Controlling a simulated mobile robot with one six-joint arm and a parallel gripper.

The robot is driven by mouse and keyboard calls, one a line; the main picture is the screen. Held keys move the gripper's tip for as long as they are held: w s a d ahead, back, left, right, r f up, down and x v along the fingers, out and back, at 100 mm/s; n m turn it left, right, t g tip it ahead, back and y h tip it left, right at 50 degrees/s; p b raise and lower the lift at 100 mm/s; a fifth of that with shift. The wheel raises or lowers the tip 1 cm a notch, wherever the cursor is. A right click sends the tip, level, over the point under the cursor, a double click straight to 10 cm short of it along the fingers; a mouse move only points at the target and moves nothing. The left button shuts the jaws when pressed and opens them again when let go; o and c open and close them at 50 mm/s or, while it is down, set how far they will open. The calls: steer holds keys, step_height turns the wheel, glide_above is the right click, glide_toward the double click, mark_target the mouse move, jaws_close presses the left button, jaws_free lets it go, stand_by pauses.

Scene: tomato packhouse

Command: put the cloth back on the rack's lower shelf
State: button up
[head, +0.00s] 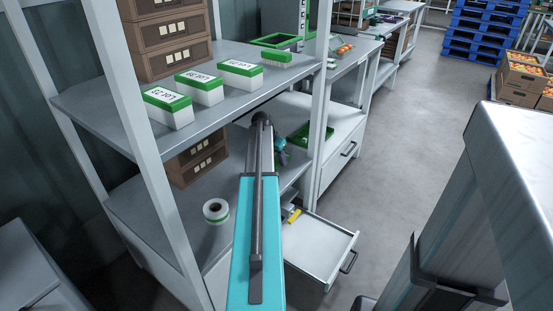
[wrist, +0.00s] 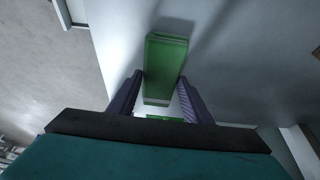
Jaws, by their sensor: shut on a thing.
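My gripper (wrist: 160,78) shows purple fingers in the wrist view, closed on the sides of a long green piece (wrist: 165,62), which I take to be the folded cloth.
The upper shelf (head: 100,98) holds white-green boxes (head: 201,91), a brush (head: 241,75) and brown crates (head: 170,40). Rack posts (head: 136,120) stand in front. An open drawer (head: 320,252) juts out, with a yellow item (head: 294,215) inside.

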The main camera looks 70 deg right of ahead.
steer(key=o, duration=1)
steer(key=shift+r, duration=0.1)
steer(key=p+v, duration=0.1)
steer(key=v, duration=1.1)
steer(key=shift+p, duration=0.4)
steer(key=shift+s, duration=0.1)
